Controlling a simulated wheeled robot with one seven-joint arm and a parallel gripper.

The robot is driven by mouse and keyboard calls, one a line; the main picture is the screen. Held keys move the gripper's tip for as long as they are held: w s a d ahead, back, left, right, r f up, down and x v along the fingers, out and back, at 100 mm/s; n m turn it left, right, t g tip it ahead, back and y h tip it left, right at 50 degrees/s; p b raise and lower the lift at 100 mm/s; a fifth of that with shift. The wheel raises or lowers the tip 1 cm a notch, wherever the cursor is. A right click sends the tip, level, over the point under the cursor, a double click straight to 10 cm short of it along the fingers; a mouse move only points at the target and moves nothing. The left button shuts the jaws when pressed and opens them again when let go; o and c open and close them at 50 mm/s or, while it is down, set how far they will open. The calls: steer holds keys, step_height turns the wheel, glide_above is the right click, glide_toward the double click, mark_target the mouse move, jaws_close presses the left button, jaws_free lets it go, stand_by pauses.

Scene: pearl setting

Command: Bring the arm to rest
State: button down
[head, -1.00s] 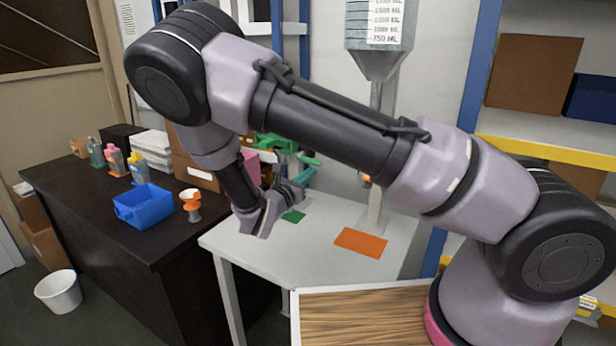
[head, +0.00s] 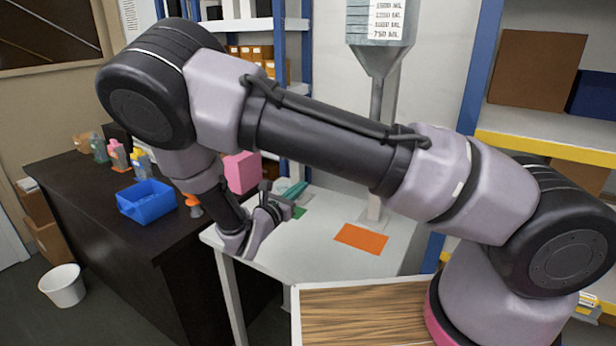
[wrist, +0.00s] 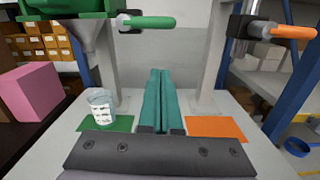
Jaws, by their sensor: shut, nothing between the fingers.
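My gripper (wrist: 160,74) shows in the wrist view as two long teal fingers lying side by side, shut with nothing between them. In the head view my gripper (head: 293,190) is partly hidden by my wrist, above the left part of the light table (head: 300,252). In the wrist view a small clear labelled container (wrist: 100,107) stands on the green mat (wrist: 118,124), left of the fingers. The orange mat (wrist: 217,127) lies empty to their right; it also shows in the head view (head: 361,239).
A green lever (wrist: 150,23) and an orange lever (wrist: 290,32) stick out ahead, above table level. A dark counter (head: 100,215) with a blue bin (head: 146,203), bottles and a pink box (head: 242,171) stands left. A wood-topped surface (head: 360,318) is in front.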

steer(key=v, duration=0.5)
steer(key=s+d+r+m+g+y, duration=0.1)
steer(key=s+d+r+m+g, duration=0.1)
steer(key=d+r+m+g, duration=0.55)
steer(key=s+d+r+m+g+y, duration=0.1)
steer(key=s+d+r+m+g, duration=0.1)
steer(key=d+r+m+g, duration=0.5)
steer(key=s+d+r+m+t+y, duration=0.3)
steer(key=s+d+r+m+y, duration=0.2)
steer(key=r+m, duration=0.4)
steer(key=s+d+r+m+t+y, duration=0.3)
steer(key=s+d+r+m+y, duration=0.2)
steer(key=r+m, duration=0.4)
steer(key=shift+s+r+y, duration=0.3)
steer(key=shift+s+r, duration=0.05)
steer(key=shift+s, duration=0.15)
steer(key=shift+d+t, duration=0.15)
steer(key=shift+t, duration=0.1)
